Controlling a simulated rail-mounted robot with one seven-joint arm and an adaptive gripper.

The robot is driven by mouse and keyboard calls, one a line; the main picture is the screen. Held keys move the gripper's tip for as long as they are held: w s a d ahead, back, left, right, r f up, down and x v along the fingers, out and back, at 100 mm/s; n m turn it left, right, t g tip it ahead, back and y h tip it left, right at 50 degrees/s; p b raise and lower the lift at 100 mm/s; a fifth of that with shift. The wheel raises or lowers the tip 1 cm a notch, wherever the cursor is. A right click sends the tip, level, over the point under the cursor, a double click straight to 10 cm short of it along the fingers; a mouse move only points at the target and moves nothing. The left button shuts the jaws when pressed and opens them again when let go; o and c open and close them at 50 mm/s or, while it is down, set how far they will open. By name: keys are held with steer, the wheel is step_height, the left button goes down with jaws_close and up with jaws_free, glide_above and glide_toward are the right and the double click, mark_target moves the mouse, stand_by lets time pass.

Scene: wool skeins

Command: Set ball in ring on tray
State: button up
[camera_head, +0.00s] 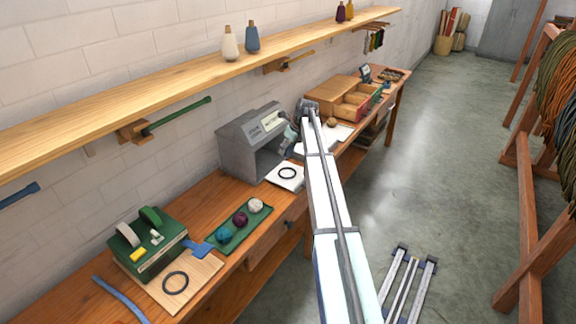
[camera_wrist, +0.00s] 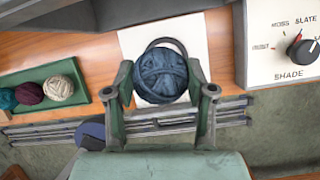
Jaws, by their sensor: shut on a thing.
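My gripper (camera_wrist: 160,70) is shut on a dark blue ball of yarn (camera_wrist: 162,84), with one finger on each side of it. Behind the ball in the wrist view is a white square tray (camera_wrist: 134,42) with a dark ring (camera_wrist: 168,41) on it. The ball covers most of the ring there; I cannot tell how high the ball is above it. In the head view the white tray (camera_head: 297,184) lies on the bench with its ring (camera_head: 287,173) in plain sight and no ball inside it. The held ball is not clear in the head view.
A green tray (camera_wrist: 45,70) with teal, purple and cream balls lies left of the white tray. A grey housing (camera_head: 232,152) stands behind it. A shade dial box (camera_wrist: 275,68) is close on the right. A tan board (camera_head: 205,268) with another ring lies at the near end.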

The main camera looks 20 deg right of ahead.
steer(key=p, duration=0.2)
glide_toward(285, 173)
steer(key=x, duration=0.5)
steer(key=shift+w+a, duration=0.1)
steer(key=shift+w, duration=0.3)
steer(key=shift+f, duration=0.35)
steer(key=shift+s+f, duration=0.1)
steer(key=shift+f, duration=0.3)
steer(key=o, duration=1.1)
steer(key=shift+o, duration=0.2)
steer(key=shift+f, duration=0.15)
steer(key=shift+r, duration=0.8)
steer(key=b+v, duration=0.3)
steer(key=v, duration=0.8)
steer(key=shift+r, duration=0.3)
